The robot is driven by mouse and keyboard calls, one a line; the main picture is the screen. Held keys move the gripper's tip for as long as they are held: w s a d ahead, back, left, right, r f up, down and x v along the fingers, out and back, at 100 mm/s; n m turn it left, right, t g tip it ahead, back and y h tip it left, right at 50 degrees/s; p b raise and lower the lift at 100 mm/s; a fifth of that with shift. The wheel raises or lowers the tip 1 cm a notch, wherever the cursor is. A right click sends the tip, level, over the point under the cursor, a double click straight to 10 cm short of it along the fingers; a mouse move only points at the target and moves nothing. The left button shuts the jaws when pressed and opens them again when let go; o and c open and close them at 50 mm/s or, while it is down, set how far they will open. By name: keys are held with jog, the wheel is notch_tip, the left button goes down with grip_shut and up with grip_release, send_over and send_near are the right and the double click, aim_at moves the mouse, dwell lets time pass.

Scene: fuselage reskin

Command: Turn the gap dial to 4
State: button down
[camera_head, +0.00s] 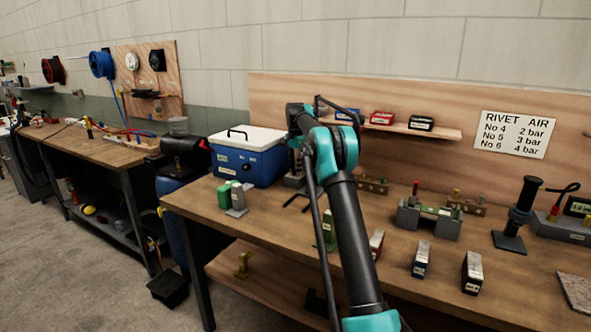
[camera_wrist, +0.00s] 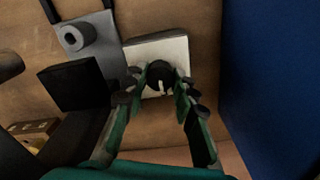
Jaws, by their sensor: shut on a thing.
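The gap dial (camera_wrist: 158,69) is a dark round knob with a pale pointer mark, on a white plate (camera_wrist: 152,50) in the wrist view. The pointer mark is towards the lower part of the picture, and no numbers can be read. My gripper (camera_wrist: 159,86) has its green and dark fingers on either side of the knob and is shut on it. In the head view my arm hides the dial and the gripper, beside the blue box.
The blue box (camera_head: 247,163) with a white lid stands close by; its blue side (camera_wrist: 275,80) fills the right of the wrist view. A grey block with a round post (camera_wrist: 82,35) and a dark block (camera_wrist: 75,86) are left of the dial. Fixtures (camera_head: 428,219) crowd the bench's right.

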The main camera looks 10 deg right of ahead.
jog(key=m, duration=1.1)
jog(key=shift+m, duration=0.3)
dwell(0.4)
jog(key=c, duration=1.2)
grip_release()
